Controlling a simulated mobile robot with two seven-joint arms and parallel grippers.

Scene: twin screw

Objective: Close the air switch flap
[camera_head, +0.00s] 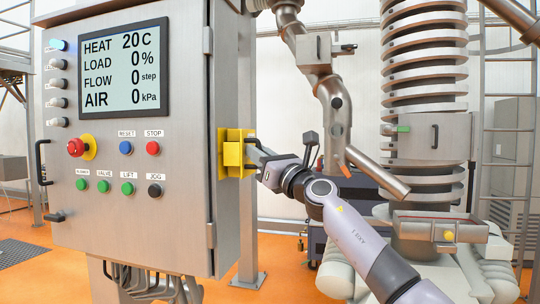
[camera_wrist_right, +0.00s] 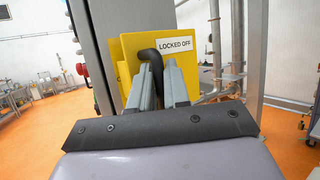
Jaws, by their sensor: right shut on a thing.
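The yellow air switch box (camera_head: 232,153) is fixed to the right side of the grey control cabinet. In the right wrist view its yellow plates (camera_wrist_right: 205,68) stand upright, with a white "LOCKED OFF" label (camera_wrist_right: 175,45). A bent black handle (camera_wrist_right: 150,56) shows in front of the yellow plate. My right gripper (camera_head: 255,156) reaches the box from the right. In the wrist view its two grey fingers (camera_wrist_right: 160,85) are on either side of the black handle, shut on it. The fingers hide the handle's lower part. I cannot tell the flap's exact angle. My left gripper is not in view.
The control cabinet (camera_head: 130,245) has a display (camera_head: 124,68) reading AIR 0 kPa, several buttons and a red knob (camera_head: 76,147). A ribbed metal column (camera_head: 424,60) and bent pipe (camera_head: 335,115) stand right of it. Orange floor (camera_head: 285,280) is partly clear.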

